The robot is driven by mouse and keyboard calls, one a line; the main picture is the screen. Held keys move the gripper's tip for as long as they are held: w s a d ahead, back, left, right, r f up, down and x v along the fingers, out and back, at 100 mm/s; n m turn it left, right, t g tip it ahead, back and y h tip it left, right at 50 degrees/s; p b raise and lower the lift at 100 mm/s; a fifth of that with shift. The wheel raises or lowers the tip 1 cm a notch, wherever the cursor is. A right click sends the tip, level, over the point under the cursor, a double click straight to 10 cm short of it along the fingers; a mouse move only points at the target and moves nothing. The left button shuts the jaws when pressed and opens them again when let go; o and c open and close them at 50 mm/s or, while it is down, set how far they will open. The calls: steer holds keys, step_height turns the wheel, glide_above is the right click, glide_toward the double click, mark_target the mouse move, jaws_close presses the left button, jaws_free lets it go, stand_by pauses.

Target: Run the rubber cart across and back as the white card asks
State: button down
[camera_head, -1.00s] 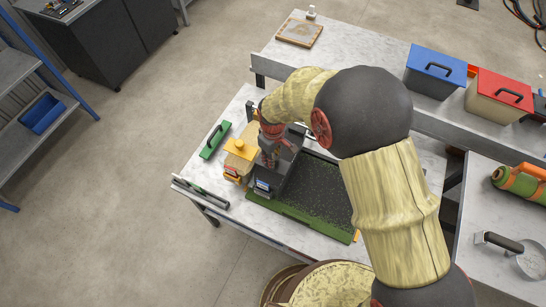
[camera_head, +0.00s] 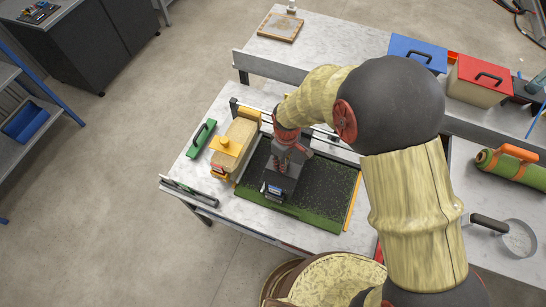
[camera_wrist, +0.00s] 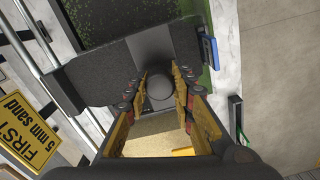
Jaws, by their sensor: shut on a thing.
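The dark grey cart (camera_head: 284,183) stands over the left part of the turf panel (camera_head: 325,190), a green piece with a dark speckled surface. A small blue-and-white display or label shows on its front side. My gripper (camera_head: 285,163) is above the cart. In the wrist view my gripper (camera_wrist: 161,84) is shut on the cart's round black knob (camera_wrist: 160,88), with a finger on each side. The cart's dark top (camera_wrist: 105,72) spreads to the left there. I cannot make out a white card.
A sand-filled box with a yellow top (camera_head: 231,144) stands left of the turf. A yellow sign (camera_wrist: 22,135) reads "FIRST 5 mm sand". A green handled tool (camera_head: 201,138) lies farther left. An orange strip (camera_head: 353,201) borders the turf's right side. Blue (camera_head: 417,52) and red (camera_head: 482,78) lidded bins stand behind.

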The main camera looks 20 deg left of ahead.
steer(key=s+d, duration=0.2)
steer(key=d, duration=3.2)
steer(key=shift+s+d, duration=0.35)
steer(key=shift+s, duration=0.05)
steer(key=c, duration=2)
jaws_free()
steer(key=o, duration=0.3)
steer(key=shift+d, duration=0.25)
steer(key=shift+o, duration=1)
steer(key=shift+a, duration=0.15)
step_height(320, 180, up, 12)
